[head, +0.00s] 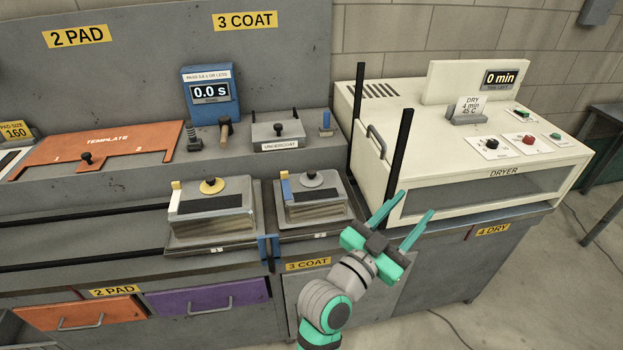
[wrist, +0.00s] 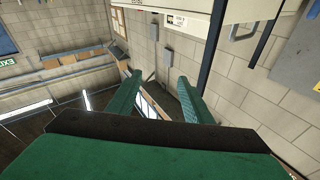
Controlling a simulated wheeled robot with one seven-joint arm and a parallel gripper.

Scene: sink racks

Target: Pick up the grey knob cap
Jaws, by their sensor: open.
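A small pale grey round knob cap (head: 311,179) sits on top of the right one of two box units on the front ledge. The other unit, to its left, carries a similar yellow knob cap (head: 211,186). My gripper (head: 409,212) is open and empty, raised in front of the dryer's lower left corner, well to the right of the grey cap. In the wrist view my gripper (wrist: 158,82) shows two parted green fingers with nothing between them; neither knob cap shows there.
The cream dryer (head: 470,150) stands right of the units, with two black upright posts at its left.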

